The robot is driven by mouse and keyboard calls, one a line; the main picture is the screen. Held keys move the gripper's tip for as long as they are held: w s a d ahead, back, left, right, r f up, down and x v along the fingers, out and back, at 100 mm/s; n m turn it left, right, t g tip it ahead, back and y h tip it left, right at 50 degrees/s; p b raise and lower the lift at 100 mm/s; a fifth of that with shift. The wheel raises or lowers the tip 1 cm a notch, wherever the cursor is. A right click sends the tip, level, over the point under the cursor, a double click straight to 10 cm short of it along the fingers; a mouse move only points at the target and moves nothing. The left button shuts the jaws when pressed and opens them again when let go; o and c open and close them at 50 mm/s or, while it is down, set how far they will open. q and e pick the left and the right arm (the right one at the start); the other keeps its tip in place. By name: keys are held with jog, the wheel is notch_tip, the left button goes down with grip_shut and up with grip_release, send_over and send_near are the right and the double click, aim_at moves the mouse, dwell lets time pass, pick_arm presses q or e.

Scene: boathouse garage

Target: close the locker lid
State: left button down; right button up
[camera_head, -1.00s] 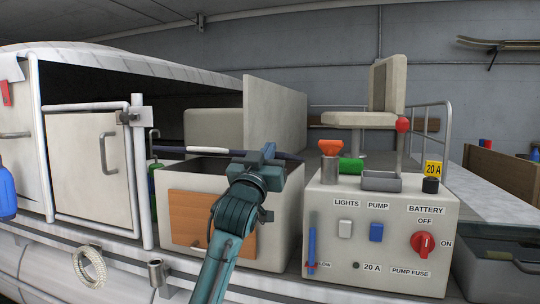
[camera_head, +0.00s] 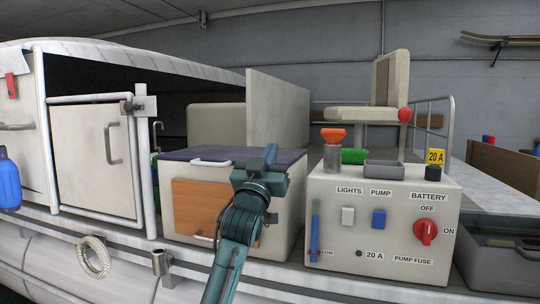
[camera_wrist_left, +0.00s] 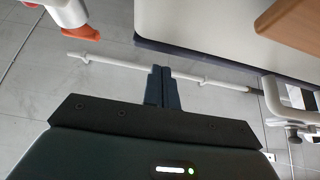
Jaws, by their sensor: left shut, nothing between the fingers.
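The locker (camera_head: 187,200) is a beige box with a wooden front panel (camera_head: 203,207). Its dark blue lid (camera_head: 225,155) lies flat across the box top, with a white handle (camera_head: 210,162) at the front edge. No gap shows under the visible lid edge. My left gripper (camera_head: 271,152) is shut and empty in front of the locker's right part, its tip at about lid height in the picture. In the left wrist view, the shut fingertips (camera_wrist_left: 161,72) point toward the beige locker wall and its dark lid edge (camera_wrist_left: 190,53). Contact with the lid cannot be told. My right gripper is out of view.
The control box (camera_head: 380,220), with switches and a red battery knob, stands close right of the gripper. A beige upright panel (camera_head: 277,108) rises behind the locker. A cabinet door (camera_head: 98,160) is at left. A seat (camera_head: 360,113) is behind the control box.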

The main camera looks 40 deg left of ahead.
pick_arm(q)
jog(key=v, duration=0.9)
jog(key=shift+s, duration=0.15)
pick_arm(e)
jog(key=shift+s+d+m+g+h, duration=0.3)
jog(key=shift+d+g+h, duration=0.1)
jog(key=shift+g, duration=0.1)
pick_arm(q)
jog(key=shift+r+p, duration=0.15)
jog(key=shift+p, duration=0.15)
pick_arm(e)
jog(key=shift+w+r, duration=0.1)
